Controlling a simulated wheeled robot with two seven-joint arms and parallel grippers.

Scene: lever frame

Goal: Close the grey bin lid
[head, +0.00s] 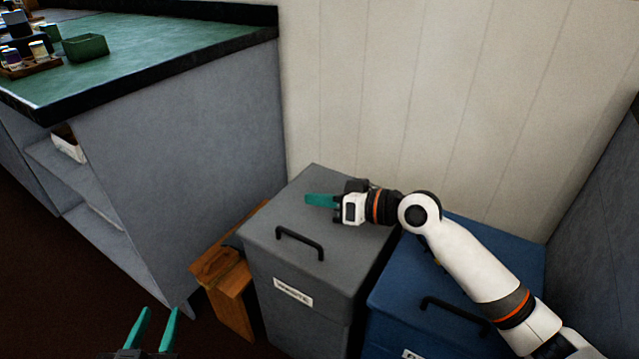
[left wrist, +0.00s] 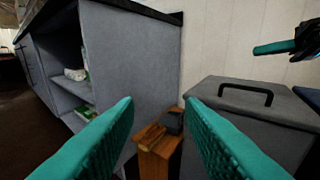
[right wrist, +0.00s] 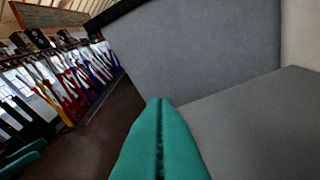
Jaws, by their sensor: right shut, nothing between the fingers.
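The grey bin (head: 290,318) stands against the wall, with a white label on its front. Its grey lid (head: 330,262) lies flat over the top, with a black handle (head: 300,243) near the front edge. The lid also shows in the left wrist view (left wrist: 262,110). My right gripper (head: 310,200) is shut and empty, over the back part of the lid; I cannot tell if it touches it. In the right wrist view its green fingers (right wrist: 158,140) are together. My left gripper (head: 153,325) is open and empty, low in front and left of the bin.
A blue bin (head: 400,325) with a black handle stands right of the grey bin, under my right arm. A wooden stand (head: 232,295) is at its left. A grey cabinet with a green top (head: 180,50) and open shelves stands further left.

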